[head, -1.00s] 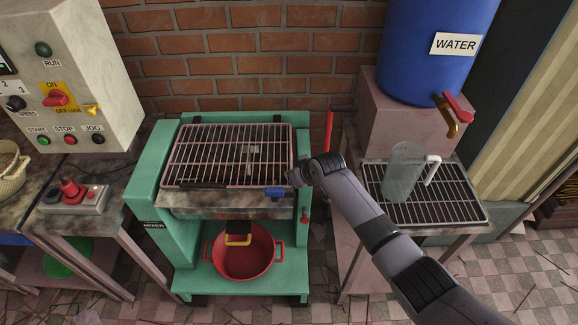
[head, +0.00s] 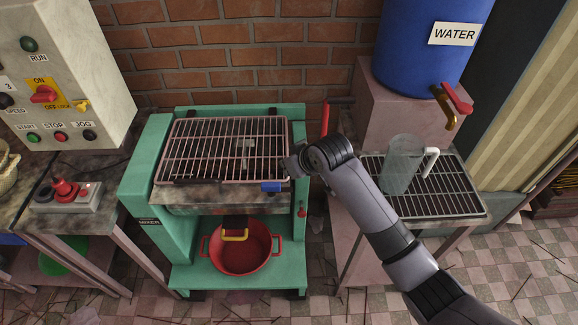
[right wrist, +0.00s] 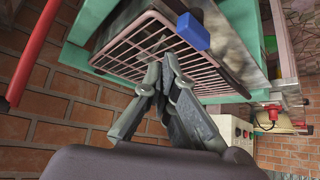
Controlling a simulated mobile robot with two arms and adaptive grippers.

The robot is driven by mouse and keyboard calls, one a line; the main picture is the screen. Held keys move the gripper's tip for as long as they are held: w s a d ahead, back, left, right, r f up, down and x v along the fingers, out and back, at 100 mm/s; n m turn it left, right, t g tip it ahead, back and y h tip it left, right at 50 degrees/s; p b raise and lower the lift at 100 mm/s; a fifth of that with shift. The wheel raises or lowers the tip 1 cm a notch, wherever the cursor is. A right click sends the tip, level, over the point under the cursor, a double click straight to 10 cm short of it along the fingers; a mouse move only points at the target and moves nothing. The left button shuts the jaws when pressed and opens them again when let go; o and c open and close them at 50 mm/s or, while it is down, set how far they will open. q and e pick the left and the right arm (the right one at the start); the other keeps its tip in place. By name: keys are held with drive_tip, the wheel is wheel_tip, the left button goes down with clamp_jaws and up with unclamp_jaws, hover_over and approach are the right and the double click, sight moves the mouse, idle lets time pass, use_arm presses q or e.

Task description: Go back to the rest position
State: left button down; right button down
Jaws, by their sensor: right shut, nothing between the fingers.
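My right gripper (head: 293,163) is at the right edge of the green mixer (head: 160,170), near its wire grate lid (head: 222,150) and above a blue handle (head: 271,187). In the right wrist view its fingers (right wrist: 165,65) are shut and empty. They overlap the grate (right wrist: 180,68) in the picture, and I cannot tell whether they touch it. The blue handle (right wrist: 193,31) shows just beyond them. My left gripper is not in view.
A red lever (head: 325,118) stands close behind my right wrist. A clear jug (head: 401,165) stands on the rack (head: 455,200) at right, below the blue water barrel (head: 430,60). A red pot (head: 240,252) sits under the mixer. A control box (head: 70,90) stands at left.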

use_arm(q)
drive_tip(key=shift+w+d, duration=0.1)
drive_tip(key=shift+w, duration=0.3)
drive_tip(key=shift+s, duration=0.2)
